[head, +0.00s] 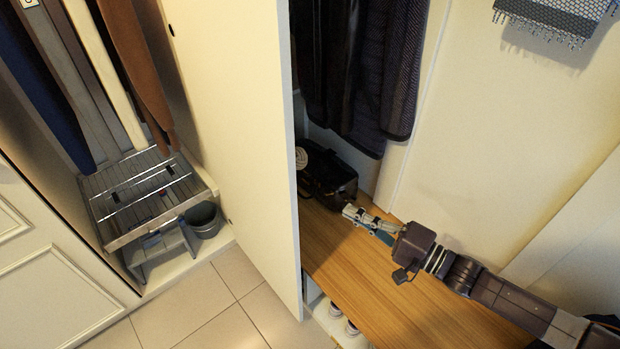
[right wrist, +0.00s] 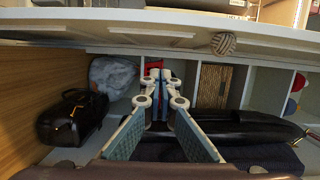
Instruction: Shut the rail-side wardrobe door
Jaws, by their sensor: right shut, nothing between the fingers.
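The cream wardrobe door (head: 235,120) stands wide open in the head view, between the wardrobe inside on the left and the bench on the right. Its round woven knob (head: 301,158) shows just past the door's free edge; the door's outer face is mostly hidden there. In the right wrist view the panelled door face (right wrist: 130,33) crosses the top, with the knob (right wrist: 223,43) on it. My right gripper (head: 347,211) is shut and empty above the bench, to the right of the door and apart from it. Its fingers also show in the wrist view (right wrist: 161,78). My left gripper is out of view.
A black bag (head: 328,178) sits on the wooden bench (head: 345,255) close beyond my right gripper. Dark coats (head: 365,70) hang above it. Inside the wardrobe are hanging clothes, a wire rack (head: 150,195) and a grey bucket (head: 203,220). Tiled floor (head: 215,300) is clear in front.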

